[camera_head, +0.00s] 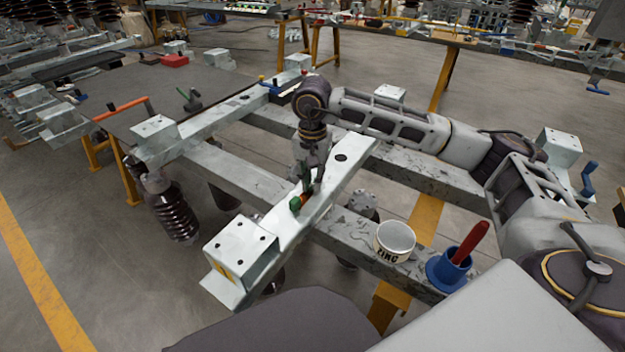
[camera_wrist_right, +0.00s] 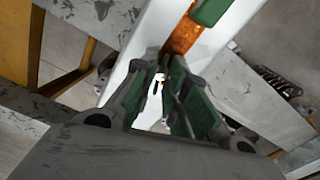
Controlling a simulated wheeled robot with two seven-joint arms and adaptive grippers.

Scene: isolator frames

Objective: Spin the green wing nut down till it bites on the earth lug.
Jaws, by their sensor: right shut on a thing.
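The green wing nut (camera_head: 308,187) is at the fingertips of my right gripper (camera_head: 309,178), over the pale metal crossbar (camera_head: 345,172). In the right wrist view my right gripper (camera_wrist_right: 162,95) is shut on it, with green faces showing along both fingers. The fingers hide most of the nut and the stud under it. The copper-coloured earth lug (camera_head: 304,198) lies on the bar beside the fingertips, with a green sleeve (camera_head: 295,205) at its outer end. The lug also shows in the right wrist view (camera_wrist_right: 184,36). Whether nut and lug touch cannot be seen. My left gripper is out of view.
A white tin (camera_head: 394,241) and a blue cup (camera_head: 449,271) with a red-handled tool (camera_head: 470,243) stand on the grey beam to the right. A ribbed dark insulator (camera_head: 174,212) hangs at left. A dark mat (camera_head: 165,95) lies behind. Floor is open at left.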

